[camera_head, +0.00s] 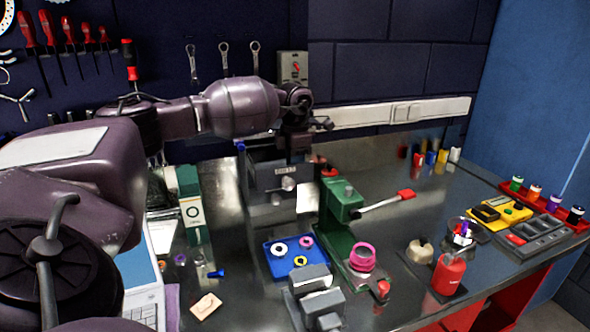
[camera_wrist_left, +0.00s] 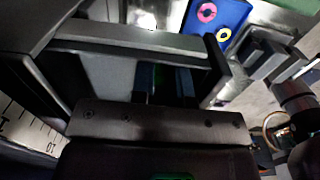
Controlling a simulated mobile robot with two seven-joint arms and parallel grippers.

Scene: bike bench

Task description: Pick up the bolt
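I cannot make out a bolt for certain. A small blue piece (camera_head: 216,273) lies on the bench left of the blue tray (camera_head: 268,262) in the head view, and it may be a bolt. My left gripper (camera_head: 298,150) hangs down over the grey box-like unit (camera_head: 262,178), behind the green press (camera_head: 341,200). Its fingertips are hard to see there. In the left wrist view the gripper's dark body fills the lower part, and the finger area is too dark to tell its opening. My right gripper is not in view.
The blue tray holds several coloured rings. A grey vise (camera_head: 312,290) stands in front of it, and a red can (camera_head: 449,273) stands to the right. A laptop (camera_head: 140,285) is at the left. Bare metal bench shows at the middle right.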

